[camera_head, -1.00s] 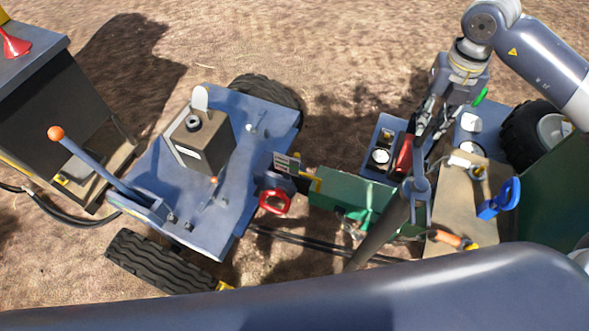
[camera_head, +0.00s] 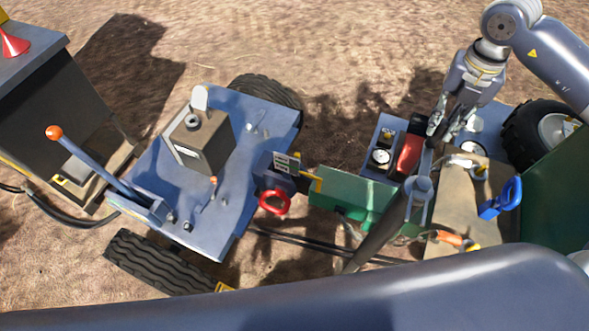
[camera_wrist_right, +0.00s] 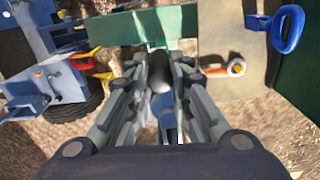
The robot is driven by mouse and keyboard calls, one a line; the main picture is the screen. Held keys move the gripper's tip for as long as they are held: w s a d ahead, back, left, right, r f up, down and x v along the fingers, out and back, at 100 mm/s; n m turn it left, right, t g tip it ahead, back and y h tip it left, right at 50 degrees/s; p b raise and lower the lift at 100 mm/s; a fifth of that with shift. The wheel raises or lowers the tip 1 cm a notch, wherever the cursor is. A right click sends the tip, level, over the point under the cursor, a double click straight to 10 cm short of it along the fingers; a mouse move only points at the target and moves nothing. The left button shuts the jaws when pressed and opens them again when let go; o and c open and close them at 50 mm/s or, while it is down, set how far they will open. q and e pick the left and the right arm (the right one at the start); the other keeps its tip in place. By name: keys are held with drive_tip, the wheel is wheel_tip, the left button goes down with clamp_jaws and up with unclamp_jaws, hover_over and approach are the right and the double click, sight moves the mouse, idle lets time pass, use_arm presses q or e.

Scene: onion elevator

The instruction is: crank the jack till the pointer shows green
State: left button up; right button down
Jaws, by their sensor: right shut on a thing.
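A small marked plate (camera_head: 287,162) and a yellow pointer-like piece (camera_head: 316,181) sit at the drawbar's left end. The pointer's colour reading is too small to tell. My left gripper is out of view.
A blue cart (camera_head: 225,215) with a dark box (camera_head: 205,140) stands left of the drawbar. A red part (camera_head: 408,153), a gauge (camera_head: 381,157) and a blue handle (camera_head: 502,198) lie close around the gripper.

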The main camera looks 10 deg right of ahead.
drive_tip(key=shift+s+d+f, duration=0.3)
drive_tip(key=shift+s+f, duration=0.1)
drive_tip(key=shift+s, duration=0.05)
drive_tip(key=shift+s+d+m+b, duration=0.3)
drive_tip(key=shift+s+d+m, duration=0.15)
drive_tip(key=shift+m, duration=0.45)
drive_tip(key=shift+d, duration=0.1)
drive_tip(key=shift+w, duration=0.1)
drive_tip(key=shift+w+a+r+n, duration=0.1)
drive_tip(key=shift+w+a+n, duration=0.75)
drive_tip(key=shift+n, duration=0.35)
